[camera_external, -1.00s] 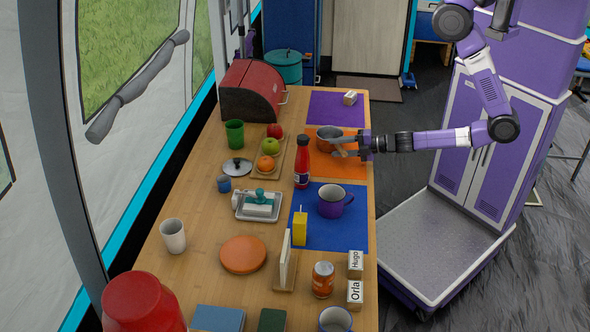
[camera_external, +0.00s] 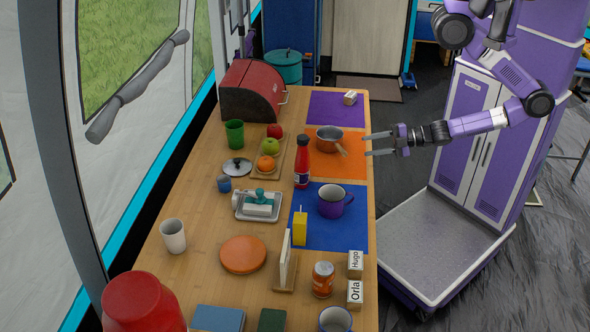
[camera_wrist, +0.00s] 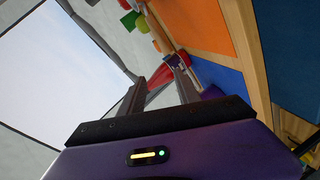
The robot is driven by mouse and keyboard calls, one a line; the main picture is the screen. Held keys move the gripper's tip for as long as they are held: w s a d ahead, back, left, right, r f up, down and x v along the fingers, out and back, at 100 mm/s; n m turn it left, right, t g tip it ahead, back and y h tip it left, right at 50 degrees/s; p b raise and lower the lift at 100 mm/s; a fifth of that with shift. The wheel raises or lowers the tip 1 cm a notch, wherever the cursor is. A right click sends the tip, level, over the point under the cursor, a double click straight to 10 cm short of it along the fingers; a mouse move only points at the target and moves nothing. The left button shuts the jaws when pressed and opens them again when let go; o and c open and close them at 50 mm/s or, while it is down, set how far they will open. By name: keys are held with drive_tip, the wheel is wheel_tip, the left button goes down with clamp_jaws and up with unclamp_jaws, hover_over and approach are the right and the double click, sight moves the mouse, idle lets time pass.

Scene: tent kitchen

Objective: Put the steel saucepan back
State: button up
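The steel saucepan (camera_external: 328,138) stands on the table at the far edge of the orange mat (camera_external: 342,165), its handle pointing toward the front right. My gripper (camera_external: 367,144) is to the right of the saucepan, around the table's right edge. Its two fingers are spread apart with nothing between them, and they do not touch the pan. In the wrist view the open fingers (camera_wrist: 160,88) show against the table, and I cannot make out the saucepan there.
A red bottle (camera_external: 302,162) stands at the orange mat's left edge. A lid (camera_external: 237,167) lies further left.

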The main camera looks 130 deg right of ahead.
drive_tip(key=a+r+m+t+y, duration=0.2)
drive_tip(key=a+r+m+y, duration=0.3)
drive_tip(key=a+r+y, duration=0.4)
drive_tip(key=a, duration=0.3)
drive_tip(key=shift+s+r+t+y, duration=0.15)
drive_tip(key=shift+s+t+y, duration=0.15)
drive_tip(key=shift+t, duration=0.1)
